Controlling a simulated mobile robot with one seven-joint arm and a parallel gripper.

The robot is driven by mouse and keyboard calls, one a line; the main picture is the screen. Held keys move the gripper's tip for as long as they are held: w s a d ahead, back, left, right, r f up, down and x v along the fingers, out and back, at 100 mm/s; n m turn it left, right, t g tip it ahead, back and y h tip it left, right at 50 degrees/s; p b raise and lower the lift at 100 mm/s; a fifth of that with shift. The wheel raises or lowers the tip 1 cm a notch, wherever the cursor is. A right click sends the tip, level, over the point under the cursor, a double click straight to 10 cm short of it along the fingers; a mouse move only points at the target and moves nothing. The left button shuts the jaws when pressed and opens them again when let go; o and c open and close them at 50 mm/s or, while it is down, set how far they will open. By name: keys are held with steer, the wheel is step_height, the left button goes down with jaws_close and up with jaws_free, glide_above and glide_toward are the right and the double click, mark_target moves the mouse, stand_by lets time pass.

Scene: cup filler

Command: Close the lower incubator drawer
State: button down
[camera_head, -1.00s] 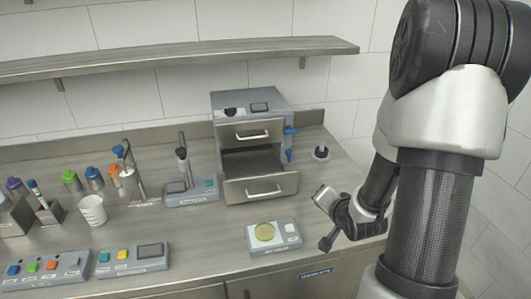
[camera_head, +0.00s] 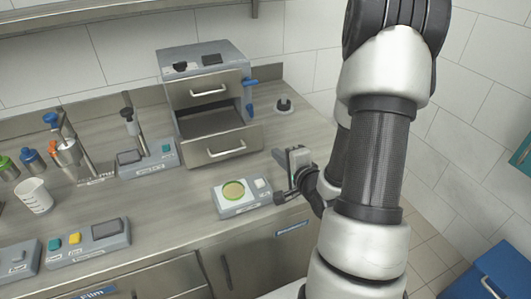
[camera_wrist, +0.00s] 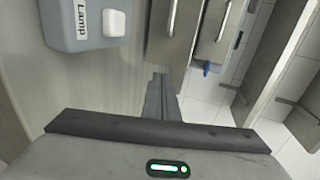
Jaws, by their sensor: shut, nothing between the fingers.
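The grey incubator (camera_head: 203,60) stands at the back of the bench. Its lower drawer (camera_head: 226,147) is pulled out, with the dark interior showing above its front and a bar handle across it. The upper drawer (camera_head: 209,90) is shut. My gripper (camera_head: 281,157) is to the right of and in front of the lower drawer, apart from it. In the wrist view the finger pair (camera_wrist: 161,98) is together and empty. Beyond it are the lower drawer front (camera_wrist: 160,45) and the upper drawer front (camera_wrist: 213,45), both turned sideways.
A small lamp device (camera_head: 256,197) with a round yellow-green dish (camera_head: 233,190) stands in front of the drawer, close to my gripper. A blue lever (camera_head: 250,83) is on the incubator's right side. A stand device (camera_head: 148,157) is to the left. A blue cabinet (camera_head: 492,275) stands at lower right.

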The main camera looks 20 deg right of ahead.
mark_target(261, 137)
steer(key=shift+w+f+b, duration=0.35)
steer(key=shift+f+b, duration=0.05)
steer(key=shift+b, duration=0.8)
steer(key=x, duration=0.2)
steer(key=r+x, duration=0.1)
steer(key=x, duration=0.5)
steer(key=shift+w+r, duration=0.2)
steer(key=shift+w, duration=0.3)
steer(key=shift+w, duration=0.1)
